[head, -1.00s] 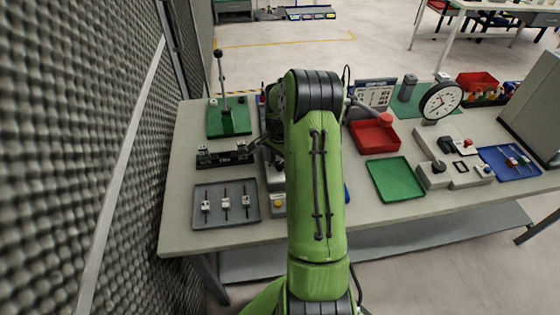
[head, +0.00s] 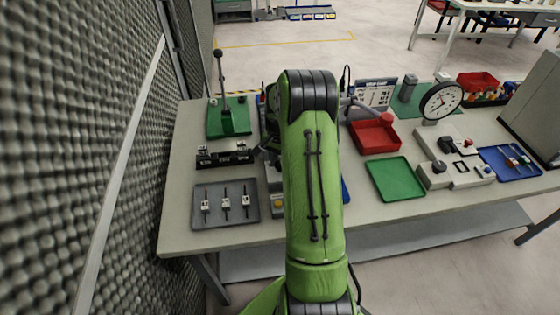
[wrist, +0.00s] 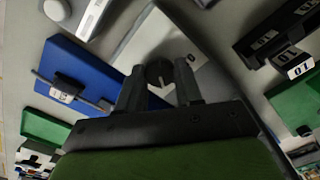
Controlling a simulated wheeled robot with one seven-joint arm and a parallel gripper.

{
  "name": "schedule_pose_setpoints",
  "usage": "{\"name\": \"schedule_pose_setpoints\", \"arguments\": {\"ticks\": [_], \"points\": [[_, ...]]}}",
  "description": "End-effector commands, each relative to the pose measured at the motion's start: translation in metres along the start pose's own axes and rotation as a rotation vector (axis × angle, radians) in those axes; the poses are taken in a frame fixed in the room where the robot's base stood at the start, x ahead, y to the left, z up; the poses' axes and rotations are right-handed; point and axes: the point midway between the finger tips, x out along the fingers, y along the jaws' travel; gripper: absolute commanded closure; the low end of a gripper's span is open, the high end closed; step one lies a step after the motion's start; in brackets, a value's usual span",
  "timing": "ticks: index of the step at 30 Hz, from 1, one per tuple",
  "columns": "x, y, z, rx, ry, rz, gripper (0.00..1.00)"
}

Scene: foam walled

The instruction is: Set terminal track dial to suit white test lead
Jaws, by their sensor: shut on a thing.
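In the wrist view my gripper (wrist: 158,88) is shut on a round dark dial knob (wrist: 159,70) with a pale pointer line. The knob sits on a light plate (wrist: 185,48); its scale markings are too small to read. A black terminal track (wrist: 285,38) with white "01" labels lies to the upper right; it also shows in the head view (head: 225,157). A blue tray (wrist: 85,68) on the left holds a thin dark lead with a white tag (wrist: 64,93). My arm hides the gripper and dial in the head view.
A grey tray (head: 200,218) with three white-tagged leads lies in front of the track. A green base (head: 228,125) with an upright lever stands behind it. To the right are a red bin (head: 375,138), a green tray (head: 397,180) and a clock (head: 440,101).

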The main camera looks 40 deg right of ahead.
Motion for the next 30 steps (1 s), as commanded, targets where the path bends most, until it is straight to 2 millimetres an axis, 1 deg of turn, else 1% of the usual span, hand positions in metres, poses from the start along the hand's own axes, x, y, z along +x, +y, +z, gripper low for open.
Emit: {"name": "schedule_pose_setpoints", "arguments": {"ticks": [9, 15, 21, 30], "points": [[-0.0007, -0.0011, -0.0003, -0.267, 0.002, -0.001, 0.95], [-0.0007, -0.0013, -0.0002, -0.405, 0.002, -0.001, 0.95], [-0.0008, -0.0012, -0.0003, -0.498, 0.002, -0.001, 0.95], [-0.0010, -0.0016, -0.0001, -0.555, 0.002, -0.002, 0.95]]}}
